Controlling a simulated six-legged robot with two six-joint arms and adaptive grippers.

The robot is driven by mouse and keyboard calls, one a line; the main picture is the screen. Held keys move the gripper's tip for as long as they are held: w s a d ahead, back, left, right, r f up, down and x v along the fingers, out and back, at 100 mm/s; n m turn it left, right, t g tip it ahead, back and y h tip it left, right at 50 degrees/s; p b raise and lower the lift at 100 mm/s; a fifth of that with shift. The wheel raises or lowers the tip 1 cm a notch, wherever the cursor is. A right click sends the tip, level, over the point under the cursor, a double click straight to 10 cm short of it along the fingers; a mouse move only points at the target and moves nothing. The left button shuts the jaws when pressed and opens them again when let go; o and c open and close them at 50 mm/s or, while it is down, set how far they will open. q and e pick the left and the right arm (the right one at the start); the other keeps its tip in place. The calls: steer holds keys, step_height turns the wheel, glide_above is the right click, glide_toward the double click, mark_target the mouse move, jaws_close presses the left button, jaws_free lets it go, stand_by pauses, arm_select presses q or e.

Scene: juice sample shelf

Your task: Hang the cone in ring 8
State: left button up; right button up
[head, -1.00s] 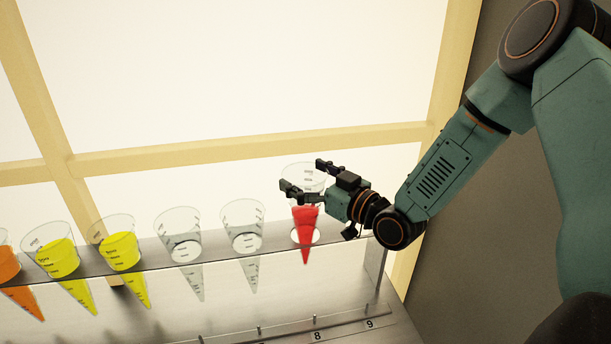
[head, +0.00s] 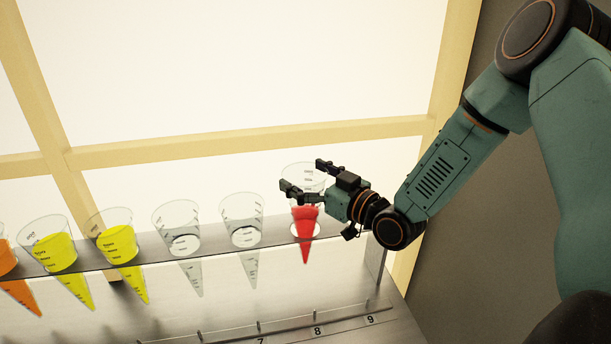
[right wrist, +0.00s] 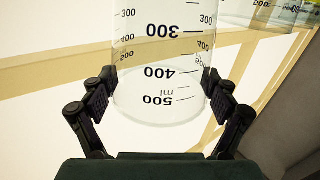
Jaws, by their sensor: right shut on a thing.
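The cone with red liquid (head: 305,220) is at the right end of the row in the head view. My right gripper (head: 302,180) is shut on its clear upper part, below the rim. The cone's tip passes down through a ring (head: 318,232) in the shelf, with a bright gap around it. The cone stands higher than its neighbours. In the right wrist view the clear cone (right wrist: 160,75), with printed volume marks, sits between both fingers of the right gripper (right wrist: 160,95). The labels 8 (head: 317,331) and 9 (head: 370,320) are on the lower ledge. My left gripper is not in view.
To the left, two empty clear cones (head: 241,212), two yellow ones (head: 120,242) and an orange one (head: 8,262) hang in the metal shelf (head: 275,232). A shelf support (head: 378,270) stands at the right end. A bright framed window is behind.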

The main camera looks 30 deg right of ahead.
steer(key=b, duration=0.4)
glide_above(305, 223)
steer(key=w+d, duration=0.2)
steer(key=w, duration=0.1)
steer(key=shift+s+a+f, duration=0.1)
steer(key=shift+a+f, duration=0.05)
steer(key=shift+f, duration=1.1)
steer(key=shift+s+a+f, duration=0.1)
steer(key=shift+f, duration=1.1)
steer(key=o, duration=1.5)
steer(key=shift+o, duration=0.2)
steer(key=shift+s+d, duration=0.1)
steer(key=v, duration=0.7)
steer(key=shift+s, duration=0.1)
